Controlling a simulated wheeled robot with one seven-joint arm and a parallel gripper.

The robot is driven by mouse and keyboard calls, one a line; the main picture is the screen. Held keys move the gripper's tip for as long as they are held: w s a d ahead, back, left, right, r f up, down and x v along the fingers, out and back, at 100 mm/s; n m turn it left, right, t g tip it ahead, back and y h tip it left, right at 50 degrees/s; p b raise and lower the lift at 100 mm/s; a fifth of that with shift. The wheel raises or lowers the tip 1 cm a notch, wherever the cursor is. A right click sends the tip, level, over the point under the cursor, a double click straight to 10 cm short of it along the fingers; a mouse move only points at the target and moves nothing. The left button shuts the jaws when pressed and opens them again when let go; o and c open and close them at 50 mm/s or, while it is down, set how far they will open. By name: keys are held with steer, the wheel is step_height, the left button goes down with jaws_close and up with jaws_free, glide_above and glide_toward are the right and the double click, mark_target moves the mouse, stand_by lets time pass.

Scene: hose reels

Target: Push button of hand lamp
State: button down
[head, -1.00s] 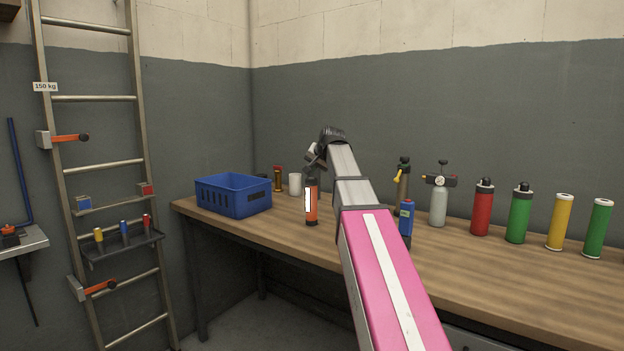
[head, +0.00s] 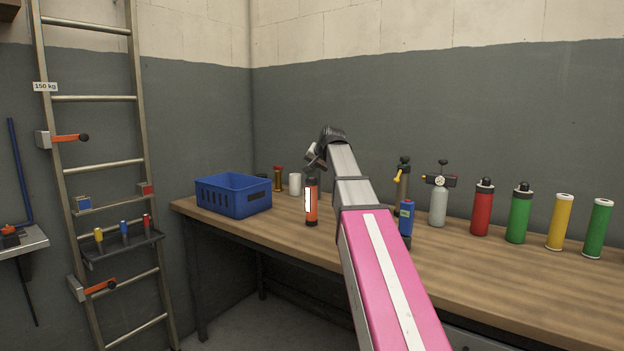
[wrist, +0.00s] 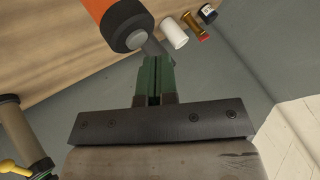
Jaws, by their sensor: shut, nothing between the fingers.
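The hand lamp (head: 312,212) stands upright on the workbench, orange with a black top and base and a bright white strip on its side. My gripper (head: 312,160) is just above its top in the head view, small and partly hidden by my wrist. In the wrist view, the lamp's orange body (wrist: 103,12) and black end show close to the shut green fingers of my gripper (wrist: 156,60). A round grey button (wrist: 137,40) sits on the black end, just left of the fingertips. I cannot tell whether they touch it.
A blue crate (head: 233,196) stands left of the lamp on the workbench (head: 460,270). A white cup (head: 295,184) and a red-and-gold item (head: 278,179) are behind. A blue device (head: 406,217), a grey gas bottle (head: 438,206) and several coloured cylinders stand to the right.

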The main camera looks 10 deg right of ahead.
steer(key=shift+f, duration=0.1)
stand_by(0.6)
steer(key=shift+f, duration=0.35)
steer(key=shift+f, duration=0.1)
stand_by(0.4)
steer(key=shift+r, duration=0.6)
steer(key=shift+r, duration=3)
steer(key=shift+f, duration=0.1)
